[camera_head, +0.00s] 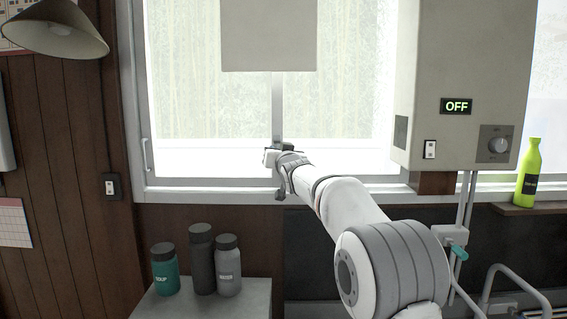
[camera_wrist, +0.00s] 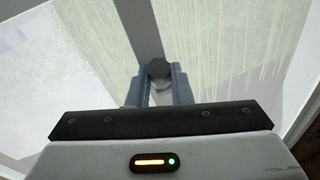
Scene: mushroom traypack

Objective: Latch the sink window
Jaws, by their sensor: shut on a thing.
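The sink window (camera_head: 277,105) fills the upper middle of the head view, with a grey upright where its panes meet. My gripper (camera_head: 270,155) is at the foot of this upright, low on the window. In the wrist view, my gripper (camera_wrist: 162,88) has its two fingers shut on a small dark, faceted latch knob (camera_wrist: 159,69) by the window's upright (camera_wrist: 138,28). The knob's lower part is hidden between the fingers. In the head view, the wrist and arm hide the latch. I cannot tell how far the latch is turned.
A beige heater box (camera_head: 460,70) showing OFF hangs right of the window. A pale panel (camera_head: 268,35) hangs at the top. Several bottles (camera_head: 202,262) stand on a counter (camera_head: 150,307) at lower left. A green bottle (camera_head: 529,175) stands on a ledge at right.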

